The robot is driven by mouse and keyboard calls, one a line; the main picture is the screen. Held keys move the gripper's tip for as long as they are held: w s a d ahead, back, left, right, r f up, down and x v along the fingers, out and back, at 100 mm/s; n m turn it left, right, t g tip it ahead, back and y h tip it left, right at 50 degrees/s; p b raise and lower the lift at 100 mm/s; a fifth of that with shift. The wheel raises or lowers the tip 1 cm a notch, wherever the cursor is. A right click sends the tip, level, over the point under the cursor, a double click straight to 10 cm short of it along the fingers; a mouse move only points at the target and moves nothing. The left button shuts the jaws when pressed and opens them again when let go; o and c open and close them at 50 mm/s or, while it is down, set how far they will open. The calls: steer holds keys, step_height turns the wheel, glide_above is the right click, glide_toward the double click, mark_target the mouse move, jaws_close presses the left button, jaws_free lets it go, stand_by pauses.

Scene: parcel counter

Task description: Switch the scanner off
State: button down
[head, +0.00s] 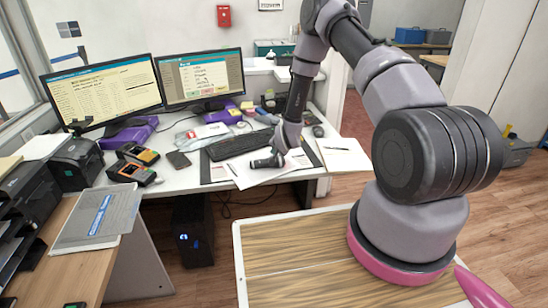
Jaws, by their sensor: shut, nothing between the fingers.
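Two small black-and-orange handheld devices lie on the left part of the white desk, one further back (138,154) and one nearer (131,173). They look like scanners, but I cannot tell for sure which thing is the scanner. No power switch can be made out. My gripper (256,163) is low over papers near the desk's front edge, below the keyboard and well to the right of both devices. It is shut and empty. I cannot tell if it touches the papers.
Two monitors (102,92) (200,78) stand at the back. Black printer-like machines (77,162) (32,198) stand at left. A flat grey item (96,219) lies on the wooden counter.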

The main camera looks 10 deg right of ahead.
steer(key=shift+f, duration=0.35)
stand_by(0.4)
steer(key=shift+r, duration=0.9)
steer(key=shift+r, duration=3)
